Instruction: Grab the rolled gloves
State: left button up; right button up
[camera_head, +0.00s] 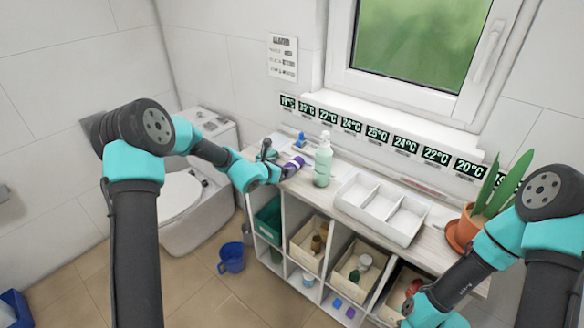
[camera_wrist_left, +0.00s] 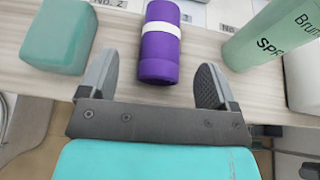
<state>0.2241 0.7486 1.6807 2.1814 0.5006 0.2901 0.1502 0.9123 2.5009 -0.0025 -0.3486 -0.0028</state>
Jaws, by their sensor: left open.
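The rolled gloves appear as a purple roll with a white band (camera_wrist_left: 158,62), lying on the wooden top of the cart. In the head view the roll (camera_head: 291,168) is partly hidden by my left gripper (camera_head: 277,165). In the left wrist view my left gripper (camera_wrist_left: 157,80) is open, with one finger on each side of the roll's near end. Gaps show between the roll and both fingers. My right arm is at the lower right of the head view, and its gripper does not show clearly.
A green spray bottle (camera_head: 323,162) stands close to the right of the roll. A teal block (camera_wrist_left: 58,36) is to its left. A white divided tray (camera_head: 382,208) and a potted plant (camera_head: 466,229) stand farther right.

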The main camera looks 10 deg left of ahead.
aim_at(288, 166)
pick_arm(q)
jog(key=shift+x, duration=2.6)
jog(key=shift+d, duration=0.15)
jog(key=shift+s, duration=0.1)
jog(key=c, duration=1)
